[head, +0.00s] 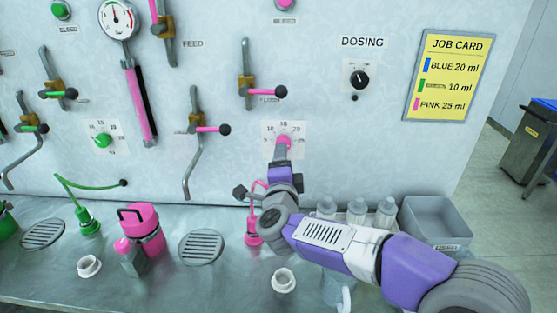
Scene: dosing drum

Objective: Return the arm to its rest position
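My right arm comes in from the lower right. Its gripper (282,153) is raised to the pink dial (284,141) on the wall panel, with its fingertips at the dial's lower edge. The fingers are seen nearly end-on, so I cannot tell whether they are open, shut or touching the dial. The dial's scale plate (299,131) shows around it. My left gripper is not in view.
Pink-handled valve levers (262,92) stick out above and left. On the steel counter stand a pink container (143,228), a pink nozzle (254,238) partly behind my arm, white bottles (386,208) and a grey bin (436,222). A yellow job card (449,76) hangs right.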

